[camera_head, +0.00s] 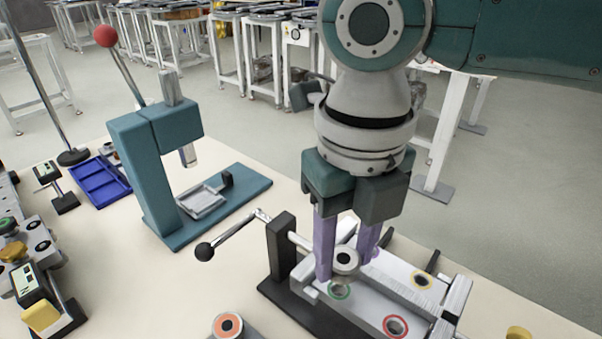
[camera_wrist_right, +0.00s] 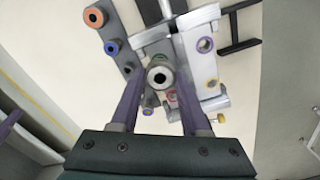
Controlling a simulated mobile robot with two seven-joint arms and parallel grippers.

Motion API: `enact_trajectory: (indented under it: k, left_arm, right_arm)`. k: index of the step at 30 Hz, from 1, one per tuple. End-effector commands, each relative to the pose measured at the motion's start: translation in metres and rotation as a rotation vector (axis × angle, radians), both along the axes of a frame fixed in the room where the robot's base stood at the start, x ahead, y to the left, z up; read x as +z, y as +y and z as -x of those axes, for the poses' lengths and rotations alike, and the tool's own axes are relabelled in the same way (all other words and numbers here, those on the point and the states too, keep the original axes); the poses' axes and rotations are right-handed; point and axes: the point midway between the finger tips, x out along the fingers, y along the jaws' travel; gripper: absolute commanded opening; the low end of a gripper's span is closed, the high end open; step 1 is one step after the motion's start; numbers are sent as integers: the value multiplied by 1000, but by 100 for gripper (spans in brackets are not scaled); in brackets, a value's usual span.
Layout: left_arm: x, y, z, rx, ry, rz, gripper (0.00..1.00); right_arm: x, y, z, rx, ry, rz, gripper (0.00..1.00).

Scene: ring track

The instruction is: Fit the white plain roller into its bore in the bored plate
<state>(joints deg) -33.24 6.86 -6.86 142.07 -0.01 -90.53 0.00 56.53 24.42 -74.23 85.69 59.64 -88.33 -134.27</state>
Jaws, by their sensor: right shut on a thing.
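My right gripper (camera_head: 346,264) points down over the bored plate (camera_head: 368,306), its purple fingers shut on the white plain roller (camera_head: 346,258). The roller is a pale ring with a dark centre and also shows between the fingertips in the right wrist view (camera_wrist_right: 160,77). It appears upright, over the plate's rear-left part behind the green-ringed bore (camera_head: 340,291). I cannot tell whether it touches the plate. The roller and fingers hide part of the plate.
The plate sits in a clamp fixture with a dark post (camera_head: 281,246) and a black-knobbed lever (camera_head: 205,251). A teal press (camera_head: 150,180) with a red-knobbed handle stands to the left. An orange-ringed roller (camera_head: 228,325) is in front. A blue tray (camera_head: 100,181) lies farther left.

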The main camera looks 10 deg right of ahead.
Motion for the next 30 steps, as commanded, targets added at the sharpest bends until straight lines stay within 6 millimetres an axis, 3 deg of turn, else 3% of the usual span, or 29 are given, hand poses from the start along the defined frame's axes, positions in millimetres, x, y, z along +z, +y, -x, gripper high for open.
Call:
enact_trajectory:
  k: [30]
  left_arm:
    - [5,0,0,0,-1,0,100]
  right_arm:
    - [0,0,0,0,0,-1,0]
